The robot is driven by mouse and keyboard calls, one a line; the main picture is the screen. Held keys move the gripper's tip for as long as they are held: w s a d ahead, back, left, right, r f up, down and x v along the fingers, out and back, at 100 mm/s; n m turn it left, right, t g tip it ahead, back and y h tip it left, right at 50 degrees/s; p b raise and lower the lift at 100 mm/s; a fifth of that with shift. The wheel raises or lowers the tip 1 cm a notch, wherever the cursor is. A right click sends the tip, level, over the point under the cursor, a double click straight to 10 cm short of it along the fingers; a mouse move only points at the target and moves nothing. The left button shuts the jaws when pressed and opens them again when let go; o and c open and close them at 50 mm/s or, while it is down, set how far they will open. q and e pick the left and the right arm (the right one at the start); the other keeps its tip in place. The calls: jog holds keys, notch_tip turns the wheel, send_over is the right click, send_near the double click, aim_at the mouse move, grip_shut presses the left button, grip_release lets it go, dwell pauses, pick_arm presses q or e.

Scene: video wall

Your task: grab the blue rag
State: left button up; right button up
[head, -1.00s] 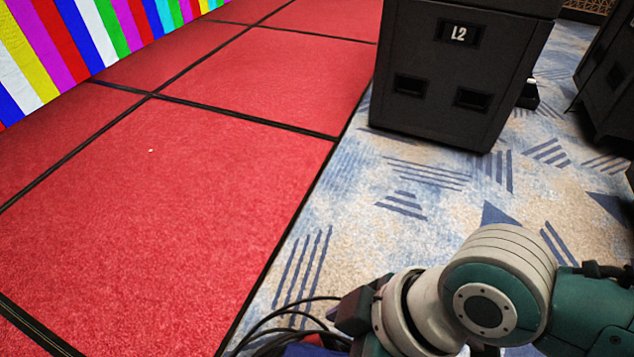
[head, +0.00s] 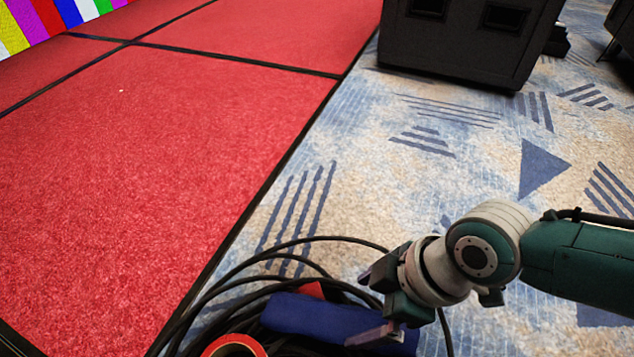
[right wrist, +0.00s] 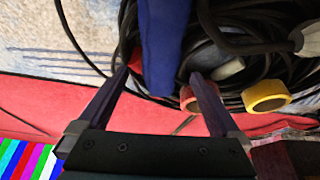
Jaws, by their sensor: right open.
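The blue rag (head: 318,316) lies on a coil of black cable at the bottom of the head view. In the right wrist view the rag (right wrist: 162,42) runs down between the fingers from the top edge. My right gripper (head: 372,304) is open at the rag's right end in the head view. In the right wrist view its two fingertips (right wrist: 160,76) are spread on either side of the rag, and I cannot tell whether they touch it. My left gripper is not in view.
Black cables (head: 225,290) loop around the rag. A red tape roll (head: 235,346) lies beside it, and a yellow tape roll (right wrist: 266,96) shows in the right wrist view. The red stage floor (head: 150,180) is on the left. A black speaker box (head: 455,40) stands at the back.

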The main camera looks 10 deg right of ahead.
aim_at(341, 321)
jog(key=b+x, duration=0.2)
jog(key=x, duration=0.1)
jog(key=shift+a+f, duration=0.1)
jog(key=shift+f, duration=0.05)
jog(key=b+x, duration=0.5)
jog(key=shift+s, duration=0.2)
jog(key=c, duration=1.2)
